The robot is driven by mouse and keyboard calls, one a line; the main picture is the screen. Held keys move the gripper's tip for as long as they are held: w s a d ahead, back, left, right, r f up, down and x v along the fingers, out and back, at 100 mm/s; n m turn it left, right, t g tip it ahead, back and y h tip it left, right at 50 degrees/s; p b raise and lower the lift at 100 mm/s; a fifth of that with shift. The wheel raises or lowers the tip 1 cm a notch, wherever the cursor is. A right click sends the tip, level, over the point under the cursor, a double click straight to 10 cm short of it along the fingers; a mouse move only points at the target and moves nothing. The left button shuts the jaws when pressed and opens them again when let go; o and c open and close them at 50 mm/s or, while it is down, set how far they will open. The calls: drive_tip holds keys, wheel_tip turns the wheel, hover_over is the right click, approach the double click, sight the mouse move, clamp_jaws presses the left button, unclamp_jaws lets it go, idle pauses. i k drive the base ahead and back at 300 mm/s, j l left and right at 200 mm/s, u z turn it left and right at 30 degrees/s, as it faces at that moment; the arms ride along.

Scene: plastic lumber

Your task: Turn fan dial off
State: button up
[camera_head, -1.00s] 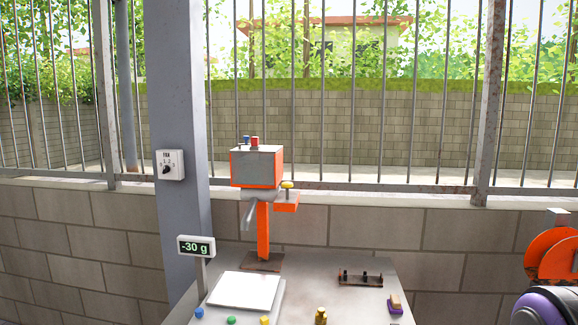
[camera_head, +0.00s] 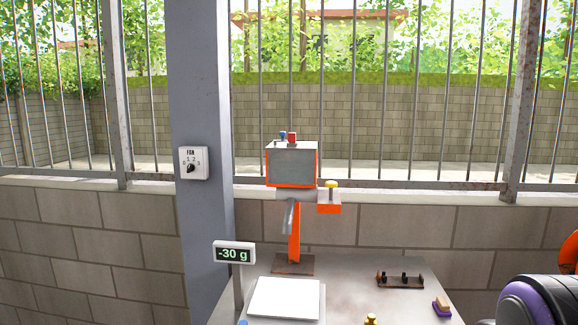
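The fan dial (camera_head: 191,168) is a black knob on a small white box (camera_head: 203,164) labelled FAN, with positions 0, 1, 2 and 3 around it. The box is mounted on the grey post (camera_head: 199,70) left of the picture's middle. The knob's exact setting is too small to read surely. My gripper is not in view; nothing touches the dial.
A grey table (camera_head: 350,300) stands right of the post, with a scale display (camera_head: 234,254) reading -30 g, a white scale plate (camera_head: 285,298), an orange stand machine (camera_head: 292,165) and a black rack (camera_head: 400,279). A block wall and barred fence lie behind.

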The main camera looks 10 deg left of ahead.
sight(190, 167)
drive_tip(key=i+j, duration=0.1)
drive_tip(key=j, duration=0.45)
drive_tip(key=i+j, duration=0.1)
drive_tip(key=j, duration=1)
drive_tip(key=i+j, duration=0.15)
drive_tip(key=j, duration=0.4)
drive_tip(key=i+j, duration=0.1)
drive_tip(key=j, duration=0.45)
drive_tip(key=i+j, duration=0.1)
drive_tip(key=j, duration=0.45)
